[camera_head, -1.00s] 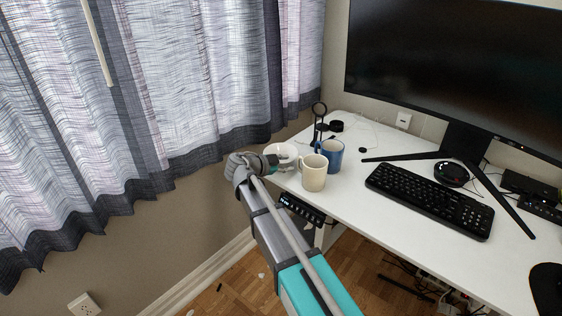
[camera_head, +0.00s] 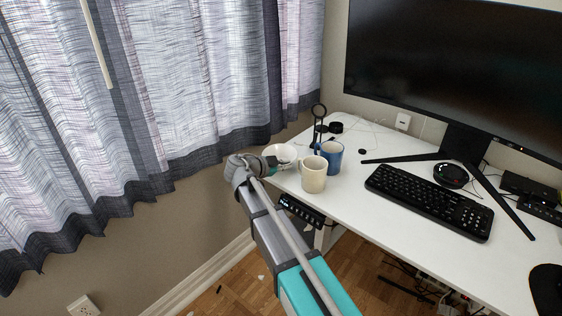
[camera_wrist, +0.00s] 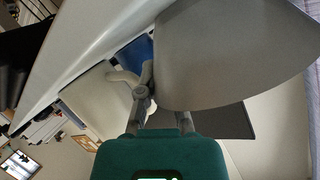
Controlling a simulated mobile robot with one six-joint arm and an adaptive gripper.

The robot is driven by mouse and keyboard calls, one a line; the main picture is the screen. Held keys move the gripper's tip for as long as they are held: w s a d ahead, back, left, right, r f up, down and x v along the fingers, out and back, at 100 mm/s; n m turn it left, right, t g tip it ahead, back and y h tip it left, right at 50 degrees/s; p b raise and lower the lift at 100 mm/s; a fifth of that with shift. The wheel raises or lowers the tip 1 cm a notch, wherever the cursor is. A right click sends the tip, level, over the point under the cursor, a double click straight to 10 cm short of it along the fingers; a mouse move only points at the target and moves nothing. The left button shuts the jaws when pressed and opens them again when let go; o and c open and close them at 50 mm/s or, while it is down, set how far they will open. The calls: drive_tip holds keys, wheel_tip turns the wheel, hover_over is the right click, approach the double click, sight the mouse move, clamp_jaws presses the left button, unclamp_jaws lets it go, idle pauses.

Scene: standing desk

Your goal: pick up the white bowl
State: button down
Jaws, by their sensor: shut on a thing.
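The white bowl (camera_head: 284,152) is at the left corner of the desk in the head view, beside the mugs. In the wrist view the bowl (camera_wrist: 230,50) is a large, smooth grey curved surface at upper right. My gripper (camera_head: 271,162) reaches the bowl's near left side and is shut on its edge. In the wrist view my gripper (camera_wrist: 147,85) has its fingers together at the bowl's left edge. The fingers and my arm hide part of the bowl in the head view. I cannot tell whether the bowl is clear of the desk top.
A cream mug (camera_head: 313,175) and a blue mug (camera_head: 333,157) stand close to the right of the bowl. A black stand (camera_head: 318,125) is behind them. The keyboard (camera_head: 430,200) and monitor (camera_head: 460,70) are farther right. A curtain (camera_head: 180,90) hangs to the left.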

drive_tip(key=shift+r, duration=0.1)
idle(0.3)
wheel_tip(320, 180, up, 3)
drive_tip(key=p, duration=0.3)
drive_tip(key=shift+f, duration=0.2)
drive_tip(key=s+d+r+p, duration=0.7)
drive_tip(key=s+r+p, duration=0.3)
drive_tip(key=s, duration=0.2)
